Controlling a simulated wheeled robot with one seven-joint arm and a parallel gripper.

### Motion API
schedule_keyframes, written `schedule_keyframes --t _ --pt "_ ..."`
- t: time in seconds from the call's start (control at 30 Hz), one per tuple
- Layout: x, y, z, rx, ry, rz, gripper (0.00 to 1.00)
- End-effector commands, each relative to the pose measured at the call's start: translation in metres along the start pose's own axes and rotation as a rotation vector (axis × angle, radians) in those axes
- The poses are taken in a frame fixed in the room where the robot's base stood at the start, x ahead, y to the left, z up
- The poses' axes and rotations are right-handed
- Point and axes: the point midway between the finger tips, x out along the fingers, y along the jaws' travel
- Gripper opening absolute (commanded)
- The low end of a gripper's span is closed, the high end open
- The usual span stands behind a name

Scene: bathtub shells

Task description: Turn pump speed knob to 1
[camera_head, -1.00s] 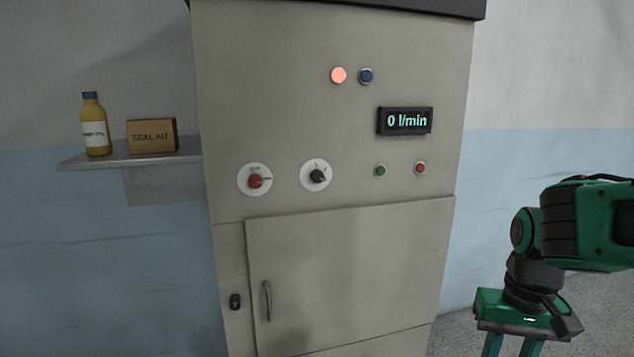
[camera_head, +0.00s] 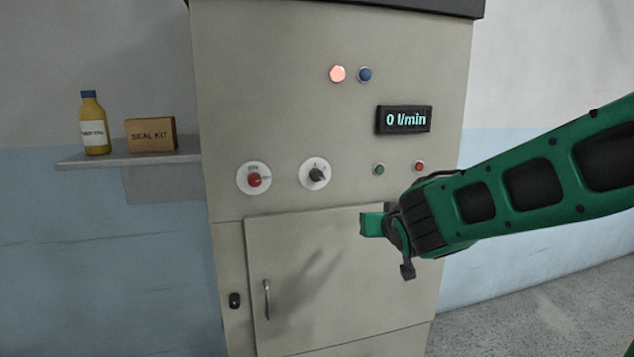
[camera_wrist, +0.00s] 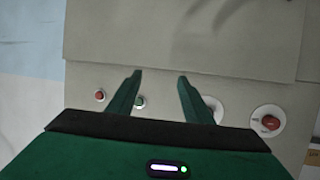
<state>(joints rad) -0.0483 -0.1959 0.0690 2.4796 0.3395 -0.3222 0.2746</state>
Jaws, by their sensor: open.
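The black knob on a white dial (camera_head: 316,175) sits on the front of the grey cabinet, left of a green button. Its dial marks are too small to read. In the wrist view that dial (camera_wrist: 212,108) is partly hidden behind a finger. A red knob on a white dial (camera_head: 254,179) is to its left and also shows in the wrist view (camera_wrist: 269,123). My gripper (camera_head: 372,222) is in front of the cabinet, below and right of the black knob, apart from it. In the wrist view its fingers (camera_wrist: 159,76) are open and empty.
The display (camera_head: 404,119) reads 0 l/min. Green (camera_head: 379,169) and red (camera_head: 419,167) buttons sit right of the black knob. A lit lamp (camera_head: 338,74) and blue button (camera_head: 365,75) are above. A door handle (camera_head: 267,299) sticks out below. A shelf (camera_head: 130,158) holds a bottle and box.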

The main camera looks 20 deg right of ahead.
Motion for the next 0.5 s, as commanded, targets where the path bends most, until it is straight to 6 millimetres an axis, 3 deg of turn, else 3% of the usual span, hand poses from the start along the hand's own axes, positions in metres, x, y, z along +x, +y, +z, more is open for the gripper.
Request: schedule_keyframes --t 0.03,0.1,0.2,0.33,0.5 --pt "0.004 -0.023 -0.012 -0.005 0.062 -0.046 0.46" --pt "0.004 -0.051 -0.030 -0.006 0.151 -0.104 0.46" --pt "0.001 -0.084 -0.050 -0.002 0.249 -0.176 0.46" --pt "-0.005 -0.108 -0.064 0.005 0.323 -0.231 0.46" --pt "-0.001 -0.117 -0.071 0.008 0.349 -0.251 0.46"
